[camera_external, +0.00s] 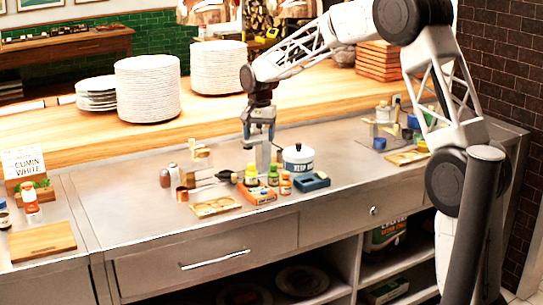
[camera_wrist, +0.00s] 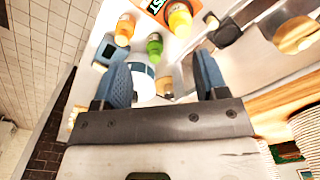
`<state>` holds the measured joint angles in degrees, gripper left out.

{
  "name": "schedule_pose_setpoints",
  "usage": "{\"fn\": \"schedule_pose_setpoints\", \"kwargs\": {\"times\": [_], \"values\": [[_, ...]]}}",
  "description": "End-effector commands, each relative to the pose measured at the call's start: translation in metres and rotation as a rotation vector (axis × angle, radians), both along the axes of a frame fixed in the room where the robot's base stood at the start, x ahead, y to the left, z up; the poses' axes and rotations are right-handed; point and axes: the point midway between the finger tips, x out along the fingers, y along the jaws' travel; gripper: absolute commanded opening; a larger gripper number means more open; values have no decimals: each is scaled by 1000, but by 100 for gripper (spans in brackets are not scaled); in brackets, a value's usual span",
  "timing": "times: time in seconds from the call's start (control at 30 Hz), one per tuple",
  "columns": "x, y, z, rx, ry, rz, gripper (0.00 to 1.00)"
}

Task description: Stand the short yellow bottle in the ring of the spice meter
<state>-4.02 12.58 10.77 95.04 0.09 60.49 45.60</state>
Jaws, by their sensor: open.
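My gripper (camera_external: 262,143) is open above the counter, behind a group of small bottles. In the wrist view its two blue-grey fingers (camera_wrist: 161,68) stand apart, with nothing clearly held between them. A yellow bottle (camera_external: 251,174) stands at the left of the group; it looks yellow-orange in the wrist view (camera_wrist: 180,20). A green bottle (camera_external: 273,176) and an orange bottle (camera_external: 285,184) stand to its right. An orange box-like holder (camera_external: 260,196) is in front of them. I cannot tell which piece is the spice meter, and no ring shows clearly.
The counter farther left (camera_external: 120,210) is clear.

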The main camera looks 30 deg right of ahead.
Motion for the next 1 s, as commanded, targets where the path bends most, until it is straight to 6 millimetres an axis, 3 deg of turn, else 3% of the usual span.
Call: {"fn": "schedule_pose_setpoints", "kwargs": {"times": [0.5,1.0], "values": [[-136,-24,62,-9,-60,179,67],[-275,-43,82,-29,-111,356,67]]}}
